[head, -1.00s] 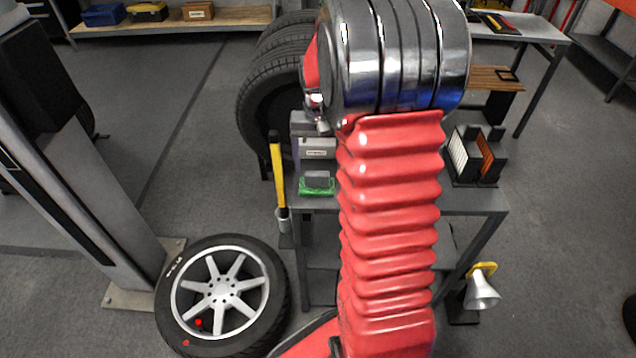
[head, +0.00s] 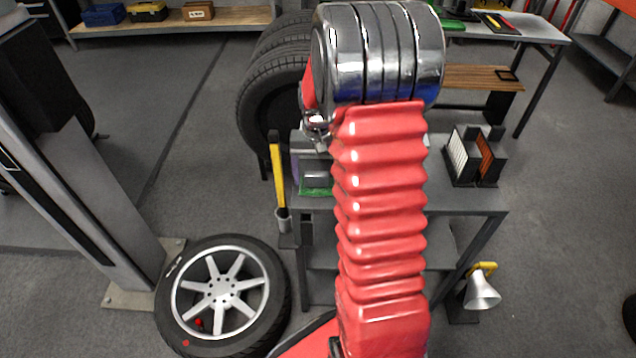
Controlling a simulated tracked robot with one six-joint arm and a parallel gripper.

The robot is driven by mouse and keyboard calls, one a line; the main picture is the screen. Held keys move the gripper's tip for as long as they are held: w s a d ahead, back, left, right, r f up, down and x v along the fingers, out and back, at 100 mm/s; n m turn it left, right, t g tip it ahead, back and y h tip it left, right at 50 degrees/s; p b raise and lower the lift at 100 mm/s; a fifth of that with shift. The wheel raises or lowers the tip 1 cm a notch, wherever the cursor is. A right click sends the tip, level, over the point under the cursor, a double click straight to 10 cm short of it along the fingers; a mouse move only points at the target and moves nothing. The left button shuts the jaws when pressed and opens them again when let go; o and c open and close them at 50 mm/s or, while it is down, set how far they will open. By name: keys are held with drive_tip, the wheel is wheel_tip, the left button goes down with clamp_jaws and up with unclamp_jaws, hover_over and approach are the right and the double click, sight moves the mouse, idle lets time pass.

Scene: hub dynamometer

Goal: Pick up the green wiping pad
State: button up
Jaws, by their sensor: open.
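The green wiping pad (head: 314,191) lies near the left edge of the grey table (head: 462,200), just left of my arm's red sleeve. It has a grey block-like upper part, and its right side is now hidden by the arm. A grey box-like thing stands just behind it, partly covered by my arm. My gripper is not visible; my arm blocks the middle of the view.
A yellow-handled tool (head: 278,175) stands upright at the table's left edge. Card racks (head: 474,155) stand on its right. A wheel (head: 221,293) lies on the floor at left, and tires (head: 268,95) stand behind. A lamp (head: 482,291) is at lower right.

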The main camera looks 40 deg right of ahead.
sight(317, 173)
drive_tip(key=shift+c, duration=0.3)
drive_tip(key=c, duration=1.1)
drive_tip(key=shift+r, duration=0.15)
wheel_tip(317, 173, up, 10)
drive_tip(key=shift+f, duration=0.1)
idle(0.6)
